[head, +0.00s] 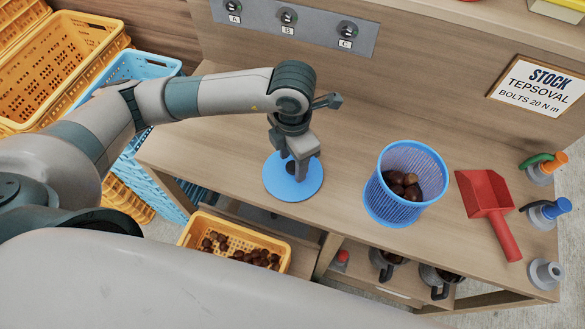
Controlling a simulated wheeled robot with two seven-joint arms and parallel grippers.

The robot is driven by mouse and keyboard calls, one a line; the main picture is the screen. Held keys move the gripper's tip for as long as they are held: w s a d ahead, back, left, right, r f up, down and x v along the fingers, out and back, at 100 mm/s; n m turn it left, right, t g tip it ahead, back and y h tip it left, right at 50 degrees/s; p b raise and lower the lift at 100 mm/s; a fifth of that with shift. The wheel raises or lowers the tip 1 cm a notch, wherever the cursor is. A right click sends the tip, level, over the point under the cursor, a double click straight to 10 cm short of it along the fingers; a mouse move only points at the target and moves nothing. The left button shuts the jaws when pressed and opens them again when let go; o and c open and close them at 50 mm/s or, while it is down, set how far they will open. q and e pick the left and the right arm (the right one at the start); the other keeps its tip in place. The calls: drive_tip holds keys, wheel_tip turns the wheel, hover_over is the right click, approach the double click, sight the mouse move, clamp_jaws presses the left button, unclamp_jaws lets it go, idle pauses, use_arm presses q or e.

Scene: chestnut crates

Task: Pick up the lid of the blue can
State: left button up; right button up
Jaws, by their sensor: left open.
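The lid is a flat round blue disc (311,186) with a small dark knob in its middle, lying on the wooden workbench. The blue can (383,208) is a mesh bin standing to its right, without a cover, with brown chestnuts (403,186) inside. My left gripper (298,172) points down over the middle of the lid, open, with its fingers at the knob. The fingers partly hide the knob, and I cannot tell whether they touch it. My right gripper is out of view.
A yellow crate (234,231) of chestnuts and dark mugs sit below the bench top. Orange and blue crates (150,67) stand at left. Bench between lid and can is clear.

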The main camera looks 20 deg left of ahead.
sight(293, 165)
use_arm(q)
drive_tip(key=shift+f, duration=0.2)
idle(0.3)
clamp_jaws()
drive_tip(key=shift+r, duration=0.15)
wheel_tip(293, 165, up, 10)
drive_tip(key=b, duration=0.3)
